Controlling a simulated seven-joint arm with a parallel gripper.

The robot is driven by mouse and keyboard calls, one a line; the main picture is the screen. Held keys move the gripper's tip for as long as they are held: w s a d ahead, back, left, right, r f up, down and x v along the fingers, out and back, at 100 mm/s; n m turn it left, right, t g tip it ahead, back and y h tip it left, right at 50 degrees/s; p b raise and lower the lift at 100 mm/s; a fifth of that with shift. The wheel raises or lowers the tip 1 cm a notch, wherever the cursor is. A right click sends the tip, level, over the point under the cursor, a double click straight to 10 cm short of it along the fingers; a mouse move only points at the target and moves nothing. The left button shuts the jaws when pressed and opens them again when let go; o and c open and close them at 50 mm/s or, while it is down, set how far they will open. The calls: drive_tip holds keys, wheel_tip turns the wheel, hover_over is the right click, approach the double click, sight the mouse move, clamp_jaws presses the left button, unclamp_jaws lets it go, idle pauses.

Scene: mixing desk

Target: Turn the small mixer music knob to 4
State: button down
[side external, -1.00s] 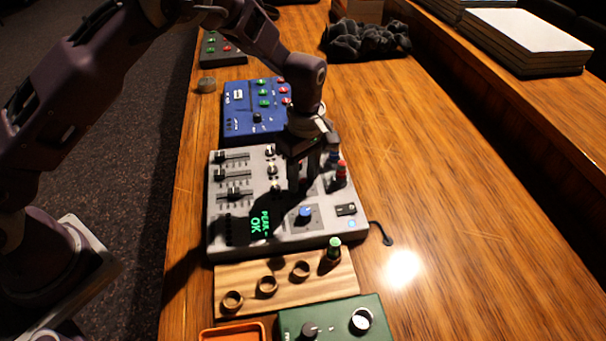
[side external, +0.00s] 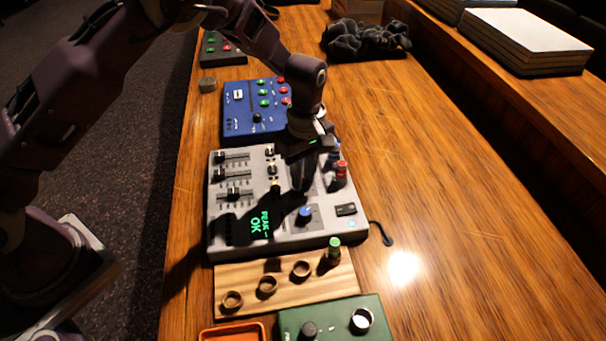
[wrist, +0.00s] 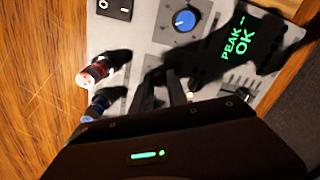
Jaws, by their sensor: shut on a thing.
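The grey mixer (side external: 228,248) lies on the desk, with sliders on its left, small knobs in its middle and a green display (side external: 262,222) reading "PEAK" and "OK". My gripper (side external: 303,186) points down over its right half; its fingers also show in the wrist view (wrist: 172,82). The fingers are close together, shut on a small knob at the panel. They hide this knob and its scale, so I cannot read its setting. A blue-capped knob (side external: 305,213) stands in front of the fingers, apart from them; it also shows in the wrist view (wrist: 184,20).
Red (side external: 341,171) and blue (wrist: 97,106) plugs stand upright right of my gripper. A black rocker switch (side external: 346,209) is at the front right. A blue box (side external: 238,122) lies behind the mixer. A wooden ring holder (side external: 240,276) and green box (side external: 352,307) lie in front.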

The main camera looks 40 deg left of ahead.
drive_tip(key=m, duration=1.8)
drive_tip(key=shift+d+t, duration=0.1)
drive_tip(key=shift+t, duration=0.2)
drive_tip(key=shift+m, duration=2.2)
drive_tip(key=c, duration=1.3)
unclamp_jaws()
drive_tip(key=shift+s, duration=0.1)
drive_tip(key=shift+r, duration=0.1)
